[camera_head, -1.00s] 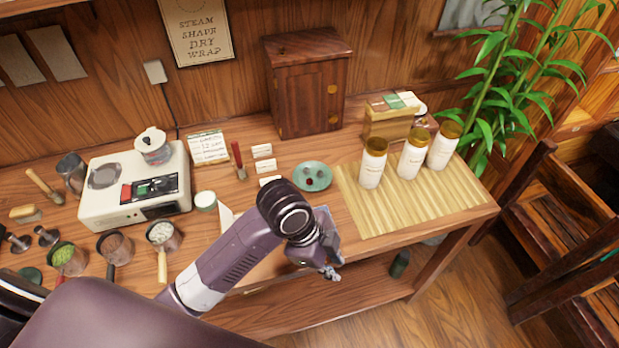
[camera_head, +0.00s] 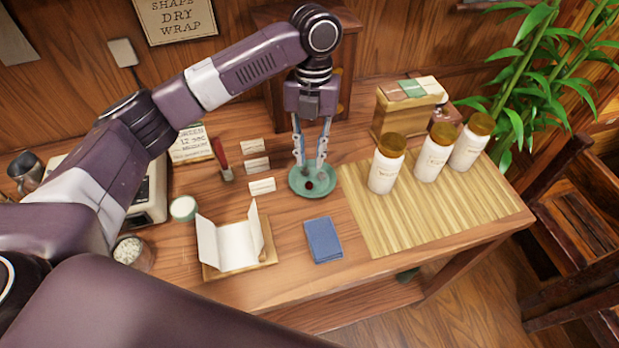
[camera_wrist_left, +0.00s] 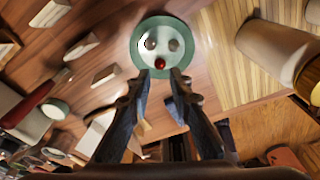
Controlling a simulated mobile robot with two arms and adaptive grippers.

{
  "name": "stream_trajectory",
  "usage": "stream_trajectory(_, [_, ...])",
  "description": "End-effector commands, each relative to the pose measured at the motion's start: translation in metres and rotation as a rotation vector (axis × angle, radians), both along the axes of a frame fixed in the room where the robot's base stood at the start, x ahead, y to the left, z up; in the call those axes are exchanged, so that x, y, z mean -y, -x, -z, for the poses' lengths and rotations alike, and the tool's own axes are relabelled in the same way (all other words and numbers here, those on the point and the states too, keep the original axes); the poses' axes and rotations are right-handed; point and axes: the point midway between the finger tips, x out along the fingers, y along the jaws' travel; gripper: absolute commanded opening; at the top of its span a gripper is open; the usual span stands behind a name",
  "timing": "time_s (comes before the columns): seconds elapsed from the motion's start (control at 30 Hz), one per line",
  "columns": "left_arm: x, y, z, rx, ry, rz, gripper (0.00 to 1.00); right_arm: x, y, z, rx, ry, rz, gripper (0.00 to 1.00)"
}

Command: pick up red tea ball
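A small red tea ball (camera_wrist_left: 160,64) lies on a green saucer (camera_wrist_left: 141,65) in the left wrist view, with two darker or greyish balls behind it. In the head view the red ball (camera_head: 309,185) shows as a dark red dot on the saucer (camera_head: 328,190). My left gripper (camera_head: 310,166) points down over the saucer, its two fingers apart. In the left wrist view its fingertips (camera_wrist_left: 159,75) are on either side of and just short of the red ball, with nothing between them. My right gripper is not in view.
Several white cards (camera_head: 262,186) stand left of the saucer. White-bodied jars (camera_head: 386,174) stand on a bamboo mat (camera_head: 420,225) to the right. An open white wrapper (camera_head: 238,245) and a blue cloth (camera_head: 323,240) lie in front. A wooden cabinet (camera_head: 345,60) stands behind.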

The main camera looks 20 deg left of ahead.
Motion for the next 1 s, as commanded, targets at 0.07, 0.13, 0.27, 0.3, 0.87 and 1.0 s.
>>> stream_trajectory(0.07, [-0.001,0.002,0.007,-0.004,-0.002,0.004,0.19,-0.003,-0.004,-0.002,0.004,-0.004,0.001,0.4])
stream_trajectory(0.13, [0.0,0.003,0.015,-0.005,-0.001,0.004,0.19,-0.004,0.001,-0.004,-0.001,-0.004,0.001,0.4])
stream_trajectory(0.27, [-0.001,0.004,0.028,-0.004,-0.001,0.003,0.19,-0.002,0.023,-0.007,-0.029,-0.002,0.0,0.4])
stream_trajectory(0.3, [-0.001,0.004,0.033,-0.005,-0.002,0.003,0.19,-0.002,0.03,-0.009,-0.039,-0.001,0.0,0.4])
stream_trajectory(0.87, [-0.001,0.006,0.074,0.001,-0.001,0.004,0.18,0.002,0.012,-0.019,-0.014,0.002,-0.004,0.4])
stream_trajectory(1.0, [0.0,0.006,0.074,0.001,-0.001,0.003,0.06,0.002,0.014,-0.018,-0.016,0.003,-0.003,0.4])
